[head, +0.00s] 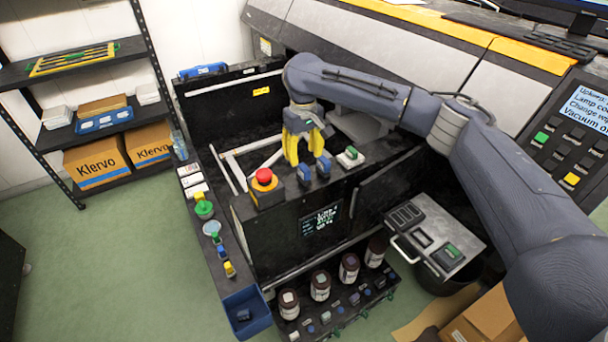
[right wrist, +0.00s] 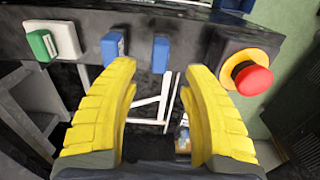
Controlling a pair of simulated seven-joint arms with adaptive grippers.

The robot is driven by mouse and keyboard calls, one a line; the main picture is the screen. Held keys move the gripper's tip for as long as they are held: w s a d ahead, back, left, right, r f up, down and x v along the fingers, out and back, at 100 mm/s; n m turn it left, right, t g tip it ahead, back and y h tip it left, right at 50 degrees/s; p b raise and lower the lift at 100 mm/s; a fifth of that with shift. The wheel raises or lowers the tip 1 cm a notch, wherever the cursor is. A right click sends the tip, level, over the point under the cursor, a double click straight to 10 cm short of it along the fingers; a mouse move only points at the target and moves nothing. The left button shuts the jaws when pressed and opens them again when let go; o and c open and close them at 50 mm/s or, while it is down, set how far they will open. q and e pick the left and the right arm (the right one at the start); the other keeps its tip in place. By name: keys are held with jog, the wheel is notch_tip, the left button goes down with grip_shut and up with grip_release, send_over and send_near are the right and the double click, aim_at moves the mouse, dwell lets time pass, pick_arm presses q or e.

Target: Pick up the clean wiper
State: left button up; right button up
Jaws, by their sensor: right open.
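Two small blue blocks, which look like wipers, stand on the black ledge of the machine: one at the left (head: 304,175) and one at the right (head: 323,167) in the head view. They also show in the right wrist view, as one blue block (right wrist: 112,48) and another blue block (right wrist: 160,53). I cannot tell which is the clean wiper. My right gripper (head: 303,150) is open and empty, its yellow fingers pointing down just behind the blocks. In the right wrist view the gripper (right wrist: 160,72) has one block between its fingertips in the picture, apart from them. My left gripper is not in view.
A red emergency button (head: 264,177) is left of the blocks and a green-and-white switch (head: 350,157) right. A blue bin (head: 246,312) holds a small dark piece. Several brown bottles, one here (head: 320,286), stand in front. White rails (head: 232,168) cross the open bay.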

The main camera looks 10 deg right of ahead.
aim_at(304, 167)
jog(key=shift+s+d+f, duration=0.1)
jog(key=shift+s+f, duration=0.05)
jog(key=shift+f, duration=3.1)
jog(key=shift+o, duration=0.3)
grip_shut()
